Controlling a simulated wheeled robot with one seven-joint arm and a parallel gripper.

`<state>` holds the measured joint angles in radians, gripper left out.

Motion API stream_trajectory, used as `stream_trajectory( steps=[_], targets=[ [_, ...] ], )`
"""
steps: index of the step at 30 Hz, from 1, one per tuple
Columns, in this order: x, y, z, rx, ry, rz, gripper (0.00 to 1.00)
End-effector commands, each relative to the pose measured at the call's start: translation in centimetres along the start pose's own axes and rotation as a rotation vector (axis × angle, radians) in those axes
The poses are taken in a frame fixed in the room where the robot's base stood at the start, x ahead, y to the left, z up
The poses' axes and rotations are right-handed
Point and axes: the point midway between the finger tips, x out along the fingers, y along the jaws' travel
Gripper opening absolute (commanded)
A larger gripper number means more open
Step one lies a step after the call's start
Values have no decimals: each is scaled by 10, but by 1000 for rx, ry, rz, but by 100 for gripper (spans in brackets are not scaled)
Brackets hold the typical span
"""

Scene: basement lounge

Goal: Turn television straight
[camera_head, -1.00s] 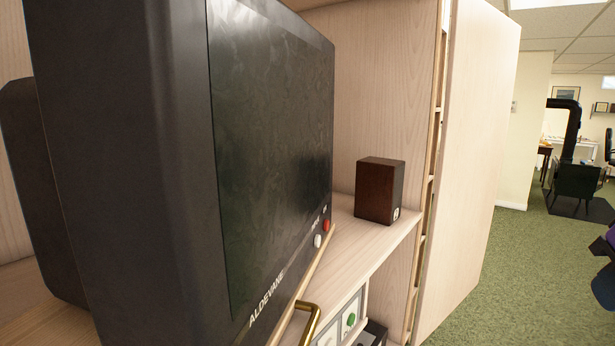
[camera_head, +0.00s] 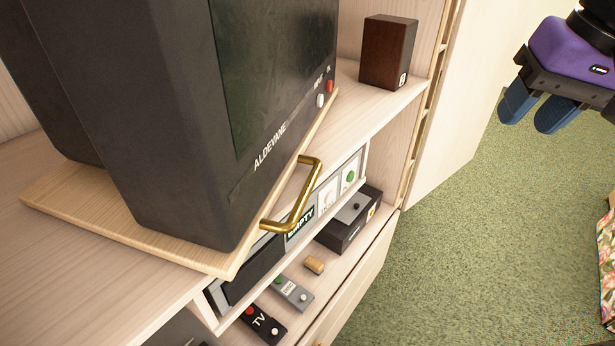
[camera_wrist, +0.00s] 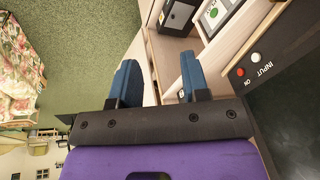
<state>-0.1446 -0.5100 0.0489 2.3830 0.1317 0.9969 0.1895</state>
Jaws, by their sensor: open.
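The television (camera_head: 180,130) is a big dark box marked ALDEVANE, with a dark screen (camera_head: 265,70) and a red and a white button at its lower right. It stands turned at an angle on a thin wooden board (camera_head: 130,235) on the cabinet shelf. A brass handle (camera_head: 303,200) sticks out from the board's front edge. My gripper (camera_head: 535,108), purple with blue fingers, is open and empty at the upper right, away from the television and handle. In the wrist view its fingers (camera_wrist: 160,82) are spread, with the television's corner (camera_wrist: 280,75) at the right.
A brown speaker (camera_head: 388,52) stands on the shelf right of the television. Below are a device marked EMPTY (camera_head: 300,222), a black box (camera_head: 350,220), remotes (camera_head: 265,325) and a small wooden cylinder (camera_head: 314,265). Green carpet (camera_head: 470,250) lies open at right; floral fabric (camera_head: 607,245) is at its edge.

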Motion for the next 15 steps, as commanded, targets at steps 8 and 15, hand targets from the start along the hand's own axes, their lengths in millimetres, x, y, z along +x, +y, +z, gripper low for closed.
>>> stream_trajectory(
  steps=[8, 15],
  targets=[
    [32, -87, -29, 68, -234, -63, 42],
    [66, -167, -33, 129, -442, -72, 42]
  ],
)
